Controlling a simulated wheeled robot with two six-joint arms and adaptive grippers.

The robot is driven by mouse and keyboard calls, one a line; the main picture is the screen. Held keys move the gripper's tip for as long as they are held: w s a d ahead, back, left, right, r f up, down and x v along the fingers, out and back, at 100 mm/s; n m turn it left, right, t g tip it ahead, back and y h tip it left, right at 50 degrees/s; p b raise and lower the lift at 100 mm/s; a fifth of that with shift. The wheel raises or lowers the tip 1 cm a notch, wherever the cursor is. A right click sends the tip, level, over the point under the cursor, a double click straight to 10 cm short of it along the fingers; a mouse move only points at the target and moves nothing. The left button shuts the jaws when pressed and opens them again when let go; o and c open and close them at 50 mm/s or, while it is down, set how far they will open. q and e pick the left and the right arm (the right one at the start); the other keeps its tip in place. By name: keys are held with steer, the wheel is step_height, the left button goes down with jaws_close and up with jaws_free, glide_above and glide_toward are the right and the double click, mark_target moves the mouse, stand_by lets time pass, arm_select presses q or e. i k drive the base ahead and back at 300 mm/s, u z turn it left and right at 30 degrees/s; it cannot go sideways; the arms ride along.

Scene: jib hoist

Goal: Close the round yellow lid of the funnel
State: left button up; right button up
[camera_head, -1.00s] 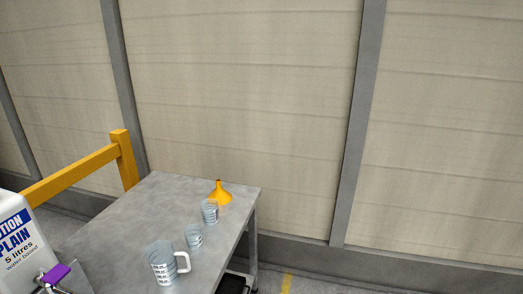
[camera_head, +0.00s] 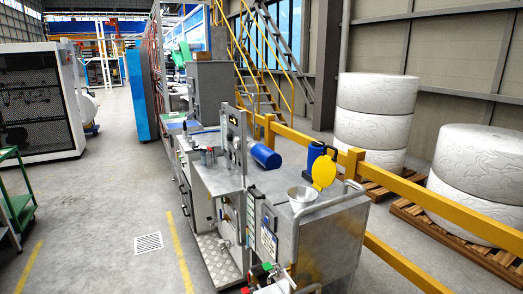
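The round yellow lid (camera_head: 323,170) stands raised, tilted up at the back right of the funnel (camera_head: 301,196). The funnel is a round metallic opening on top of a grey metal machine cabinet (camera_head: 327,240). The lid looks open, so the funnel's mouth is uncovered. Neither of my grippers can be made out in the head view.
A curved metal handrail (camera_head: 335,203) runs along the cabinet's top edge. A blue container (camera_head: 316,153) stands behind the lid. A yellow barrier (camera_head: 400,187) runs behind the machine, with white rolls (camera_head: 375,110) on pallets beyond. Grey floor (camera_head: 120,210) lies clear to the left.

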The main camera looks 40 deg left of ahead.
mark_target(324, 169)
steer(key=u, duration=0.8)
steer(key=k, duration=0.25)
steer(key=u, duration=3.05)
steer(key=i, duration=0.15)
steer(key=z, duration=1.45)
steer(key=i, duration=2.95)
steer(key=z, duration=1.45)
steer(key=i, duration=0.8)
steer(key=z, duration=0.9)
